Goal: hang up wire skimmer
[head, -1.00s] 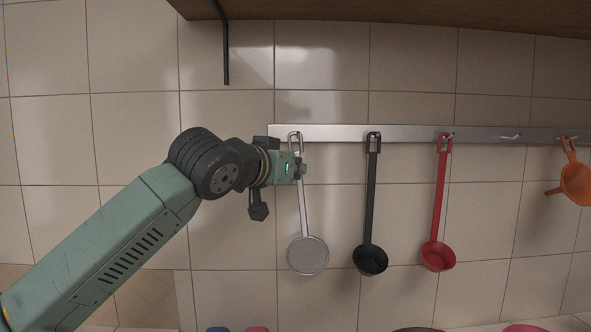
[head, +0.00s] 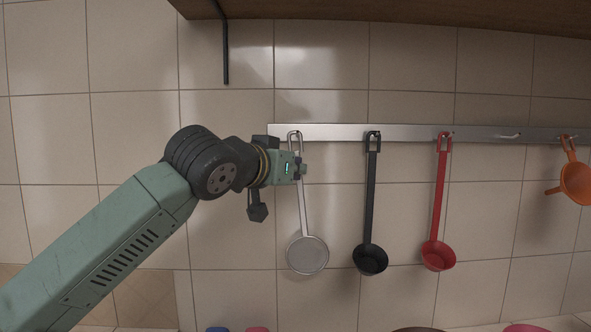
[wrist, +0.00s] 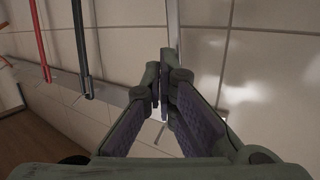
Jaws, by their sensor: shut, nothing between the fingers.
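The wire skimmer (head: 307,254) hangs at the left end of the wall rail, its round grey head down and its handle loop at the leftmost hook (head: 295,134). My gripper (head: 303,171) is at the upper part of the skimmer's handle, just below the loop, and covers a piece of it. In the wrist view my gripper's fingertips (wrist: 162,82) are together, with the skimmer's handle (wrist: 173,22) running up beyond them. The fingers are shut with nothing held between them. Whether they touch the handle cannot be told.
The metal rail (head: 335,132) also holds a black ladle (head: 370,258), a red ladle (head: 437,256) and an orange utensil (head: 577,184) to the right. One hook (head: 510,136) is empty. A wooden shelf (head: 400,14) with a black bracket (head: 226,50) is above.

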